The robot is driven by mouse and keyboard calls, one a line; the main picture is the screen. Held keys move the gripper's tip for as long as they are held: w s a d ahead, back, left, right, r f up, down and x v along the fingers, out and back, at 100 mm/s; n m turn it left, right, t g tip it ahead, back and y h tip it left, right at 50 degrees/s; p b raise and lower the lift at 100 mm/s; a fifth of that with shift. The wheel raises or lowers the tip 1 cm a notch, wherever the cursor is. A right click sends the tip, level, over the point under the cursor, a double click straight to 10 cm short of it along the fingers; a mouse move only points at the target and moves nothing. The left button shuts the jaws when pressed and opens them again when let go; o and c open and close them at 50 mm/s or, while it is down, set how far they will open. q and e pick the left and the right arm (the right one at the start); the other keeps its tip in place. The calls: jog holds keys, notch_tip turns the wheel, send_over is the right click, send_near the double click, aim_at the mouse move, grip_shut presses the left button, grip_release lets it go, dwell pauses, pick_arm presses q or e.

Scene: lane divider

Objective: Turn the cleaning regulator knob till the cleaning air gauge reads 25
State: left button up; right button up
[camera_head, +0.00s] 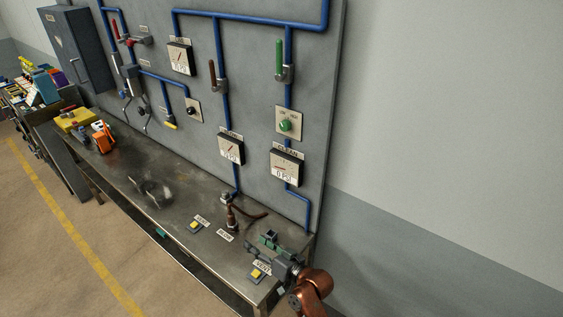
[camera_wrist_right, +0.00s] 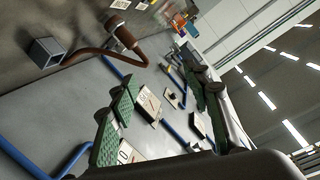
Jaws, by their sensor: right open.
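The green regulator knob (camera_head: 285,125) sits on a pale plate on the grey wall panel, below a green-handled valve. The gauge beneath it (camera_head: 285,168) appears to be labelled for cleaning; its reading is too small to make out. My right gripper (camera_head: 266,243) is open and empty above the near right end of the bench, below and in front of that gauge, apart from the knob. In the right wrist view its green-padded fingers (camera_wrist_right: 163,105) stand wide apart, with a gauge (camera_wrist_right: 148,103) on the panel beyond them. My left gripper is out of view.
Another gauge (camera_head: 231,149) hangs to the left, with blue pipes around. The metal bench (camera_head: 185,210) carries yellow buttons, a brown hose with a nozzle (camera_head: 230,205) and a blurred grey object (camera_head: 152,188). An orange tool (camera_head: 103,137) lies farther left. Open air lies before the panel.

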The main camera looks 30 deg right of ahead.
aim_at(283, 127)
jog(key=w+r+m+t, duration=0.2)
jog(key=w+r+t, duration=0.15)
jog(key=r, duration=0.55)
jog(key=w+r+m+t, duration=0.3)
jog(key=w+r, duration=0.1)
jog(key=r, duration=0.4)
jog(key=w+d+r+m+t+h, duration=0.1)
jog(key=d+r+m+h, duration=0.3)
jog(key=r+m+h, duration=0.55)
jog(key=d+r+m+t+h, duration=0.1)
jog(key=d+r+m+h, duration=0.3)
jog(key=r+m+h, duration=0.5)
jog(key=w+d+f+m+g, duration=0.1)
jog(key=w+d+m+g, duration=0.1)
jog(key=m+g, duration=0.3)
jog(key=w+d+f+m+g+h+p, duration=0.1)
jog(key=w+d+m+g, duration=0.1)
jog(key=d+m+g, duration=0.3)
jog(key=w+d+f+m+g+h+p, duration=0.1)
jog(key=w+d+m+g, duration=0.1)
jog(key=m+g, duration=0.5)
jog(key=shift+w+d+m+h, duration=0.15)
jog(key=shift+d+m, duration=0.25)
jog(key=shift+m, duration=0.8)
jog(key=shift+w+d+m+h, duration=0.1)
jog(key=shift+d+m, duration=0.3)
jog(key=shift+m, duration=0.75)
jog(key=c, duration=1.1)
